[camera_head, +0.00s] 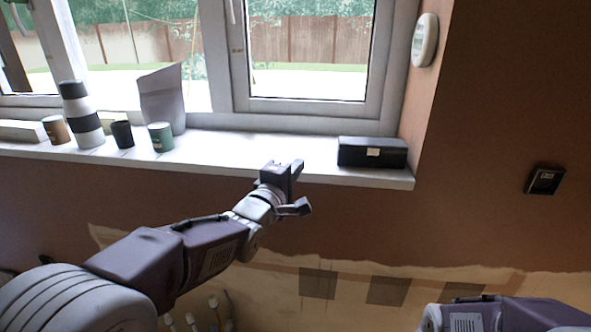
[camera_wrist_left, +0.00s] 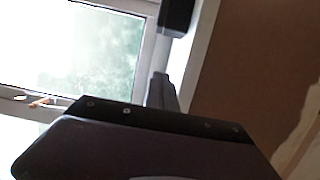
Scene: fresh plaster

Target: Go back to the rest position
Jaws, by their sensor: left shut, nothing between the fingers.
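My left gripper (camera_head: 296,172) is shut and empty in the head view. It is raised in front of the window sill (camera_head: 235,155), its arm reaching in from the lower left. In the left wrist view the dark gripper body (camera_wrist_left: 150,145) fills the lower part, with a finger (camera_wrist_left: 162,92) pointing up toward the sill and window. My right arm (camera_head: 500,314) shows only in part at the lower right of the head view; its gripper is not visible.
A black box (camera_head: 372,152) stands on the sill's right end. Cups (camera_head: 160,137), a striped bottle (camera_head: 82,115) and a paper bag (camera_head: 163,98) stand on its left. A wall switch (camera_head: 544,180) is at right. The sill's middle is clear.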

